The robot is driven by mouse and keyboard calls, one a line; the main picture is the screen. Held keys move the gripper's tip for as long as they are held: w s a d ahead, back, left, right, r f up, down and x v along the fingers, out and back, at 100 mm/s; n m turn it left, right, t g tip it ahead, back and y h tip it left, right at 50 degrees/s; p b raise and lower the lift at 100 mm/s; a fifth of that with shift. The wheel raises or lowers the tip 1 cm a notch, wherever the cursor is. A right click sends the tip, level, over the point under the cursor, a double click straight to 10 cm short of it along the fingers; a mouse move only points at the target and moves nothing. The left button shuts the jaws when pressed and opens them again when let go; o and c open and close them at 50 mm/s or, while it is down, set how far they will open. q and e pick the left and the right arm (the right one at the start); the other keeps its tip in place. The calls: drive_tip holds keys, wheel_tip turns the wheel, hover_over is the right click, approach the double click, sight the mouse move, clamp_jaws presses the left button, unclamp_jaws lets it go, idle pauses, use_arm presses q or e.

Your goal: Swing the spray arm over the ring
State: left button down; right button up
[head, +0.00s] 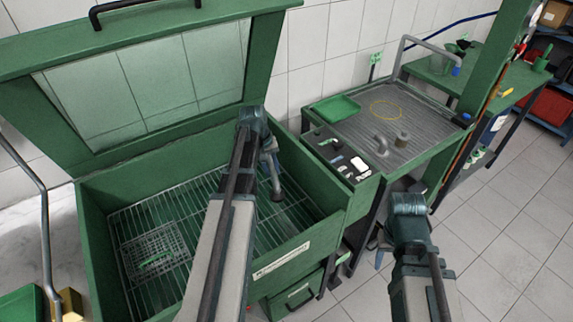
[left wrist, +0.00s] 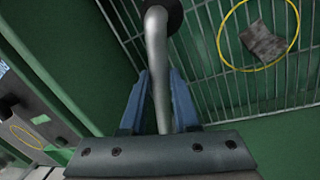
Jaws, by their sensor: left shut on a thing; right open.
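The spray arm (left wrist: 158,70) is a bent grey pipe with a dark round nozzle (left wrist: 162,14). My left gripper (left wrist: 158,85) is shut on the pipe, one blue finger on each side. In the head view the spray arm (head: 275,178) hangs inside the green washer, over the wire rack. A yellow ring (left wrist: 222,46) on the rack surrounds a grey block (left wrist: 267,42); the nozzle is apart from it, to its left in the wrist view. My left arm seems to hide this ring in the head view. My right gripper (head: 380,250) is open, outside the washer.
The green washer (head: 330,228) has its glazed lid (head: 70,150) raised behind. A wire basket (head: 152,255) sits on the rack. To the right, a drain table (head: 430,118) carries another yellow ring (head: 386,101), a green tray (head: 335,108) and small metal parts.

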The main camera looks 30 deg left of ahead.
use_arm(q)
drive_tip(key=s+a+m, duration=0.2)
drive_tip(key=a+m, duration=0.1)
drive_tip(key=a, duration=0.3)
drive_tip(key=s+a+m+g, duration=0.1)
drive_tip(key=s+a+m, duration=0.1)
drive_tip(key=a+m, duration=0.2)
drive_tip(key=shift+s+a, duration=0.4)
drive_tip(key=shift+a, duration=1.35)
drive_tip(key=c, duration=0.7)
unclamp_jaws()
drive_tip(key=shift+a, duration=0.1)
drive_tip(key=shift+o, duration=0.2)
wheel_tip(320, 180, up, 7)
drive_tip(key=a+p, duration=0.1)
drive_tip(key=p, duration=0.6)
drive_tip(key=shift+a+r, duration=0.2)
